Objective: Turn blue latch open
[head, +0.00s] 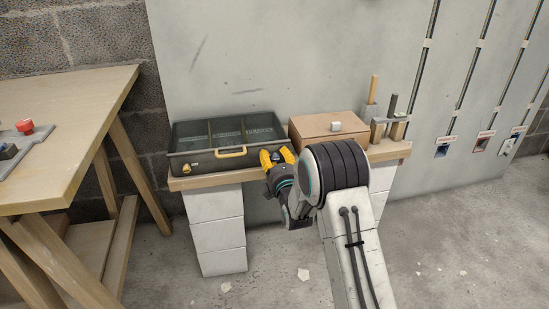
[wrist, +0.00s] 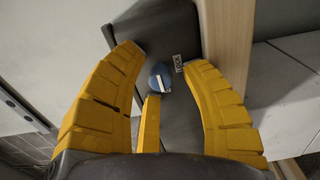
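In the wrist view a round blue latch (wrist: 161,75) with a pale bar across it sits on the dark front of the case. A small white label with dark marks is beside it. My gripper (wrist: 168,58) is open, with its yellow fingers on either side of the latch and apart from it. In the head view the grey-green case (head: 178,145) rests on a wooden-topped bench, and my gripper (head: 278,157) is at its right front corner. The blue latch is hidden there behind my gripper.
The case has a yellow handle (head: 231,153) in front, also seen in the wrist view (wrist: 150,122), and a yellow latch (head: 186,169) at its left. A wooden table (head: 62,100) is at left.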

